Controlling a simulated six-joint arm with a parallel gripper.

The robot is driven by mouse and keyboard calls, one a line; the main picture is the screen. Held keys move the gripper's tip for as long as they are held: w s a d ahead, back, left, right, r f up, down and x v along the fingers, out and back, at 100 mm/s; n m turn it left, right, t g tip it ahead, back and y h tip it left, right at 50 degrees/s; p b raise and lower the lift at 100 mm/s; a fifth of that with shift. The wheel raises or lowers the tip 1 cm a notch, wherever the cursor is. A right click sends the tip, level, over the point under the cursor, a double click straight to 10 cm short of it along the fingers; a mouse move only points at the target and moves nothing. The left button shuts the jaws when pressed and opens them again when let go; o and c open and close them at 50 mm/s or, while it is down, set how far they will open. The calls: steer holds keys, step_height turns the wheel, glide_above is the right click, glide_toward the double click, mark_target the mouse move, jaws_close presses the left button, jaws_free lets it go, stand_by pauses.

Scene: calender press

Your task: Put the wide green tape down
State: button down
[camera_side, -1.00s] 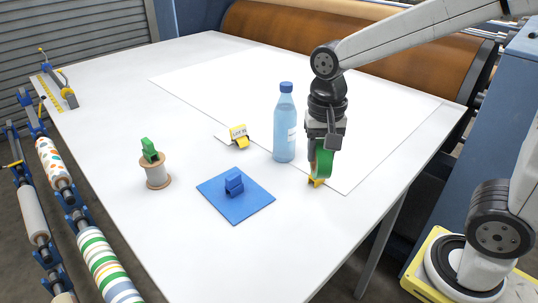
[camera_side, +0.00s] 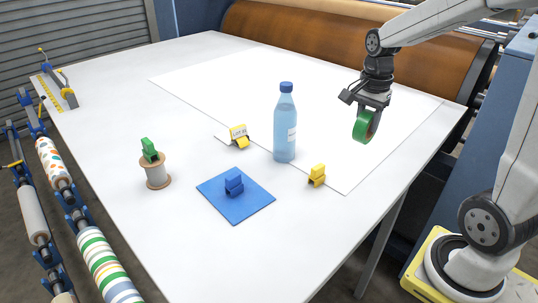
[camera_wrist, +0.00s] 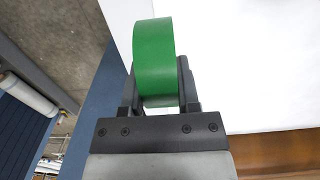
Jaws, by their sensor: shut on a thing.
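The wide green tape (camera_side: 363,126) is a green roll held on edge in my gripper (camera_side: 372,108), above the right part of the white sheet on the table. My gripper is shut on it. In the wrist view the green tape (camera_wrist: 154,55) stands upright between the two dark fingers of my gripper (camera_wrist: 157,88). The tape appears clear of the table, with the white sheet (camera_side: 225,80) below it.
A blue water bottle (camera_side: 285,130) stands mid-table. A yellow clip (camera_side: 317,175), a blue mat (camera_side: 222,207) with a blue clip, a yellow-labelled holder (camera_side: 238,134) and a spool (camera_side: 156,175) with a green clip sit nearby. The sheet's middle is clear.

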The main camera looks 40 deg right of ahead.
steer(key=shift+d, duration=0.2)
steer(key=shift+w+d+f, duration=0.7)
steer(key=shift+w+f, duration=0.85)
steer(key=shift+w, duration=0.55)
steer(key=shift+w+d+f, duration=0.75)
steer(key=shift+w+f, duration=0.85)
steer(key=shift+w, duration=0.55)
steer(key=shift+w+d+f, duration=0.7)
steer(key=shift+w+f, duration=0.85)
steer(key=shift+w, duration=0.55)
steer(key=shift+w+d+f, duration=0.1)
steer(key=shift+w+f, duration=0.2)
steer(key=shift+f, duration=1.5)
steer(key=shift+f, duration=0.1)
